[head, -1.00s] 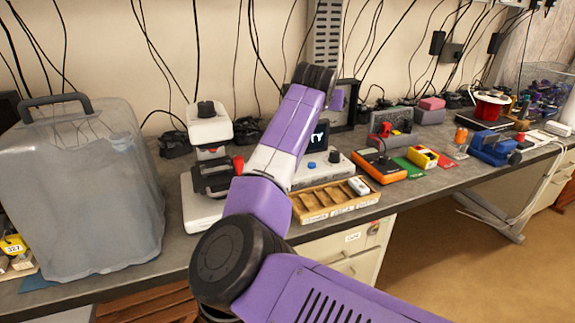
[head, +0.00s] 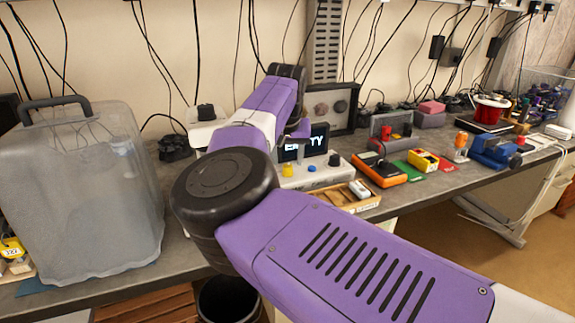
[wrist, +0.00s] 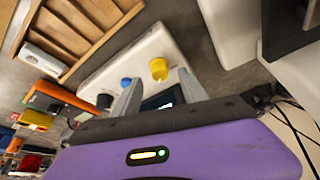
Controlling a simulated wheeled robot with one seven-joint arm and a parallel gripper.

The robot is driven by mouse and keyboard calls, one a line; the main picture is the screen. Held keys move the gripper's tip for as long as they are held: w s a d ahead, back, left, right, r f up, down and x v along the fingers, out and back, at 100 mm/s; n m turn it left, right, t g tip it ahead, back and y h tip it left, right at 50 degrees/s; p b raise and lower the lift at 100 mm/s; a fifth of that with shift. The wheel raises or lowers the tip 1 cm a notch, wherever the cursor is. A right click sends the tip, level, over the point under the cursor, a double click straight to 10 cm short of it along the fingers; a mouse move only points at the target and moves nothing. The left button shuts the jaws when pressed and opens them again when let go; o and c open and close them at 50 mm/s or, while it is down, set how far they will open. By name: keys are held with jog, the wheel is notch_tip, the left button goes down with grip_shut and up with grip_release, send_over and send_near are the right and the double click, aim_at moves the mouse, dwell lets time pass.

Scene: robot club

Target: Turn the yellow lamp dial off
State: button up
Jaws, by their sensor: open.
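The yellow dial (head: 288,170) is on the front of a white control box (head: 305,181), left of a blue knob (head: 312,168) and a black knob (head: 335,160). A dark display (head: 305,142) with partly covered white letters stands behind them. In the wrist view, the yellow dial (wrist: 158,69) shows between and just beyond the two fingertips of my gripper (wrist: 161,76). My gripper is open and holds nothing; contact with the dial cannot be made out. I cannot read the dial's setting. In the head view my arm hides most of the gripper.
A wooden compartment tray (head: 350,203) lies in front of the box. An orange meter (head: 379,169) stands to its right. A white device (head: 205,120) is partly hidden behind my arm. A framed panel (head: 331,106) stands behind.

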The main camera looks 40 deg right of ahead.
aim_at(288, 166)
jog(key=shift+x, duration=1.8)
jog(key=shift+r, duration=0.1)
grip_shut()
